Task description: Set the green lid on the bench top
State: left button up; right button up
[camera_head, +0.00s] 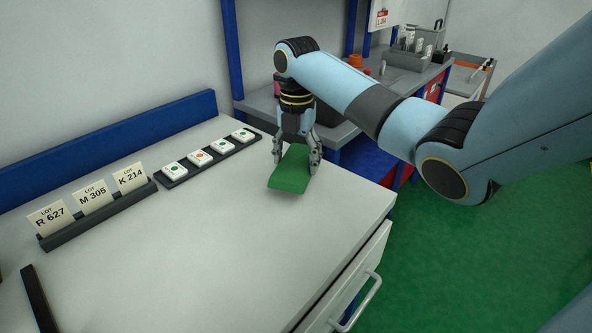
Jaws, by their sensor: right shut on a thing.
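The green lid (289,176) is a flat green piece at the far right part of the bench top (240,230). My right gripper (296,160) points down over it and is shut on it, with a finger on either side. The lid is at or just above the bench surface; I cannot tell whether it touches. My left gripper is not in view.
A dark rack with lot cards (94,199) and a dark strip with several white coloured-dot blocks (201,158) line the back of the bench. A dark bar (38,300) lies front left. The bench middle is clear. A drawer handle (362,302) sticks out at the front.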

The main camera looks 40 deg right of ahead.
aim_at(297, 162)
notch_tip(297, 162, down, 3)
jog(key=shift+s+r, duration=0.1)
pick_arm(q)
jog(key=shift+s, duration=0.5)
pick_arm(e)
jog(key=shift+f, duration=0.25)
jog(key=o, duration=1.1)
notch_tip(297, 162, up, 12)
jog(key=shift+r, duration=0.1)
jog(key=shift+s, duration=0.1)
